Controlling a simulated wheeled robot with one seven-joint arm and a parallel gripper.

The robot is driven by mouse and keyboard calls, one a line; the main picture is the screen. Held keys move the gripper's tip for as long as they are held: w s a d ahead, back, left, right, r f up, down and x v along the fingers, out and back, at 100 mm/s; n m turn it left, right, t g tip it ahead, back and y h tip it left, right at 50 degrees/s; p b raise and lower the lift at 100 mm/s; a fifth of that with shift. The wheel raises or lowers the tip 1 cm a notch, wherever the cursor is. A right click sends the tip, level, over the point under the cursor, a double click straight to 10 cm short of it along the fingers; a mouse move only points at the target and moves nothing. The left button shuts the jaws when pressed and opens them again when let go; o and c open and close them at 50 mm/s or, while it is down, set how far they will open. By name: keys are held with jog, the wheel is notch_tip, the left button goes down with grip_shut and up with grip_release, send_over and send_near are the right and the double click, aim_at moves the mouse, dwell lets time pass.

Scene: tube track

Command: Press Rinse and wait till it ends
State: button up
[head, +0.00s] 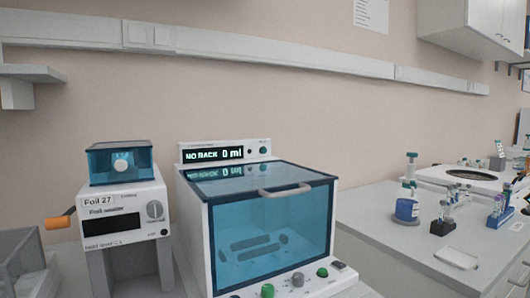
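A white washer (191,236) with a blue see-through front and lid (262,182) stands in the middle of the head view. The lid is down, with a pale handle across its front edge. The washer's display (213,154) reads "NO RACK 0 ml". On its lower front are a green button (267,290), a grey knob (297,279), another green button (322,272) and a dark switch (338,266). I cannot read which one is Rinse. Dark slotted shapes show inside the chamber. My gripper is not in view.
A white foil sealer (130,198) marked "Foil 27", with an orange-ended lever (57,222), stands left of the washer. On the right bench (374,206) are a blue-based bottle (407,208), small tube racks (443,226) and a white round device (472,175).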

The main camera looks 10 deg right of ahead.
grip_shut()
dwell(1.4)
